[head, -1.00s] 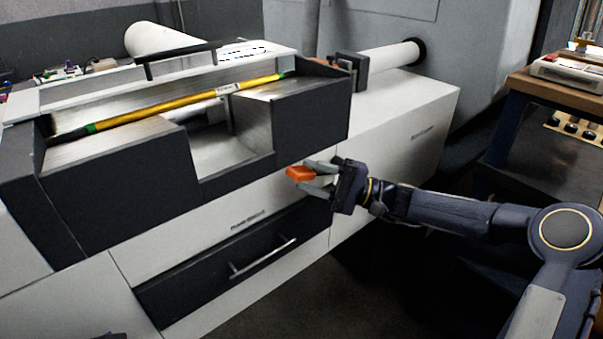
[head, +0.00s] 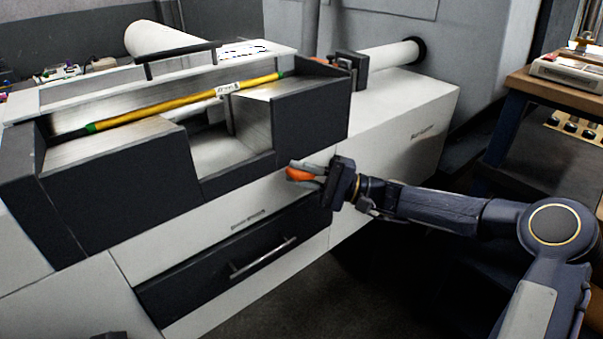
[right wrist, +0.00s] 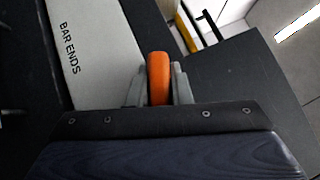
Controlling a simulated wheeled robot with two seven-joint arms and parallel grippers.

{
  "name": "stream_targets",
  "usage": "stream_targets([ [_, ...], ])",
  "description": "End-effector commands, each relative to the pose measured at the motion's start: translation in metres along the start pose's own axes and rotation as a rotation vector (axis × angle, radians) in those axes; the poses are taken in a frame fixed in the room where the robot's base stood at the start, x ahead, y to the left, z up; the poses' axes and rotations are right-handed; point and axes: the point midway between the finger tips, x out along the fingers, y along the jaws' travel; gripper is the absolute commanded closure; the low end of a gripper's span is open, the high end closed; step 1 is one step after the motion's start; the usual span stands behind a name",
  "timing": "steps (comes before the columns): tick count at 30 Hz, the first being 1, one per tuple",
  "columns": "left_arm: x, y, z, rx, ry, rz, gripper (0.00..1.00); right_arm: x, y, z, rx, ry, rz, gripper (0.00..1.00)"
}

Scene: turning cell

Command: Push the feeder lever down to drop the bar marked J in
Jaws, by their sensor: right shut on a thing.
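The orange feeder lever grip (head: 299,174) stands out from the front of the dark bar feeder (head: 120,190), below its right end. My right gripper (head: 306,174) is shut on it. In the right wrist view the orange grip (right wrist: 158,78) sits upright between the two grey fingers (right wrist: 158,90). A yellow bar (head: 170,103) with green ends and a white label lies slantwise along the top of the feeder. The mark on its label is too small to read. My left gripper is not in view.
A white panel marked BAR ENDS (right wrist: 80,45) is close to the right gripper. A dark drawer with a handle (head: 262,257) is below the feeder. A wooden-topped bench (head: 560,90) stands at the right. The floor in front is clear.

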Motion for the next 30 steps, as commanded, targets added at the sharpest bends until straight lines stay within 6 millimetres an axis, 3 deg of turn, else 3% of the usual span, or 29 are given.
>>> stream_targets([
  [8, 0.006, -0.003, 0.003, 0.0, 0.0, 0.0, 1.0, -0.001, 0.008, 0.0, -0.027, -0.001, 0.027, 1.0],
  [30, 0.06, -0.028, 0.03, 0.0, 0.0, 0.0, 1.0, -0.015, 0.08, -0.014, -0.368, -0.001, 0.367, 1.0],
])
